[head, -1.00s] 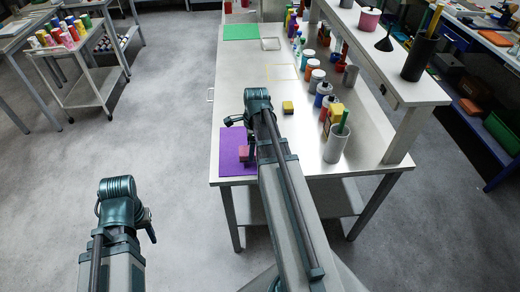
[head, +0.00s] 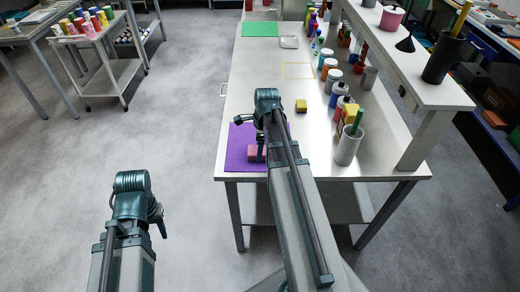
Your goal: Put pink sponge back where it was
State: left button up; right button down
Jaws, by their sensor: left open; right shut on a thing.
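The pink sponge (head: 256,153) is at the near left part of the long table, over the purple mat (head: 236,157). My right gripper (head: 260,145) points down at it and is shut on it; the fingers are small and partly hidden by my arm. I cannot tell whether the sponge touches the mat. My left gripper (head: 160,222) is open and empty, out over the floor to the left of the table, mostly hidden behind its own wrist.
A yellow sponge (head: 301,106) lies right of my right arm. A yellow outlined square (head: 298,78), a green mat (head: 260,30) and a small tray (head: 289,42) are further back. Bottles, jars and a grey cup (head: 348,147) line the right side, below a raised shelf (head: 415,85).

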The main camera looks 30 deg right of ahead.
jog(key=shift+c, duration=0.2)
grip_release()
jog(key=shift+f, duration=0.15)
notch_tip(320, 180, up, 12)
jog(key=d+p, duration=0.1)
jog(key=p, duration=1.1)
jog(key=shift+s, duration=0.3)
jog(key=s+a+n, duration=0.3)
jog(key=a+n, duration=0.6)
jog(key=a, duration=0.1)
jog(key=s+a+n+h, duration=0.1)
jog(key=s+a+n, duration=0.3)
jog(key=a+n, duration=0.5)
jog(key=s+a+n+g+h, duration=0.1)
jog(key=s+a+n, duration=0.3)
jog(key=a+n, duration=0.5)
jog(key=shift+a, duration=1.05)
jog(key=shift+o, duration=0.2)
jog(key=shift+s+a+n, duration=0.25)
jog(key=shift+a+n, duration=0.1)
jog(key=shift+n, duration=0.25)
